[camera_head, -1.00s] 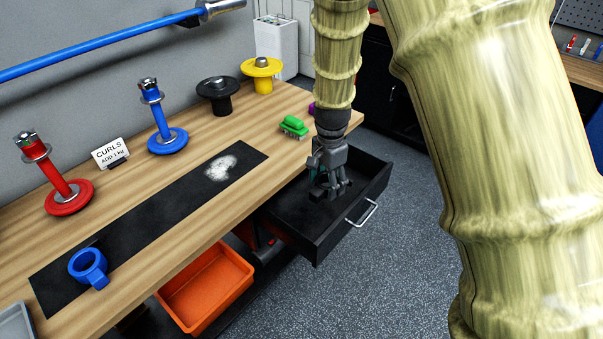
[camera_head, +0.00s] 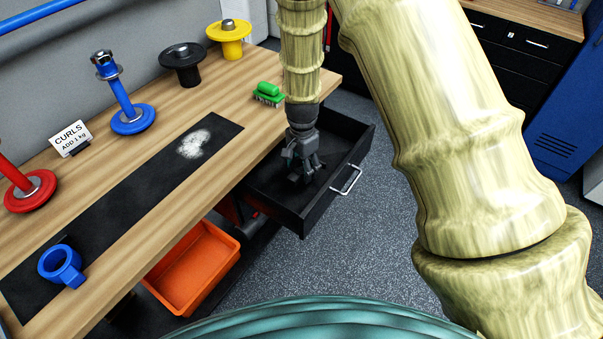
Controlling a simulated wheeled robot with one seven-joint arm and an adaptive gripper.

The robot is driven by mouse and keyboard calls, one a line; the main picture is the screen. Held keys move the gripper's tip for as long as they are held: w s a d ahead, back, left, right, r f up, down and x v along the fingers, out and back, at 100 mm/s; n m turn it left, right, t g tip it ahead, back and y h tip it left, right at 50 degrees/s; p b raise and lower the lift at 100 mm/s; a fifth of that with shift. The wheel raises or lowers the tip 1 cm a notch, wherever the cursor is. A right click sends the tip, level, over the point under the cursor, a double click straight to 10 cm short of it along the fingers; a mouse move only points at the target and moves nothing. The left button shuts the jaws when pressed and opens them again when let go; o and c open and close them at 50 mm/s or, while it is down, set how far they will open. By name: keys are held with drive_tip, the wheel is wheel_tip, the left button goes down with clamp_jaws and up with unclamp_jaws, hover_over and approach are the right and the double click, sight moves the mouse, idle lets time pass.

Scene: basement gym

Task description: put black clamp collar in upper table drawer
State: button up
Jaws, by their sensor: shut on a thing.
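My gripper (camera_head: 303,172) points down inside the open upper table drawer (camera_head: 300,222), a black drawer with a silver handle, pulled out from under the wooden table. The fingers are closed in on something dark, low in the drawer. This looks like the black clamp collar, but it is too dark against the black drawer to make out its outline. I cannot tell whether it touches the drawer floor.
An orange bin (camera_head: 192,268) sits below, left of the drawer. Open floor lies right of it.

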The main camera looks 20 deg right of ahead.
sight(302, 175)
drive_tip(key=shift+s+f, duration=0.3)
drive_tip(key=shift+s, duration=0.25)
drive_tip(key=f, duration=0.3)
drive_tip(key=shift+w+f+p, duration=0.1)
drive_tip(key=shift+w+p, duration=0.3)
drive_tip(key=shift+s, duration=0.2)
drive_tip(key=o, duration=1.1)
drive_tip(key=shift+o, duration=0.2)
wheel_tip(302, 175, up, 12)
drive_tip(key=b, duration=0.2)
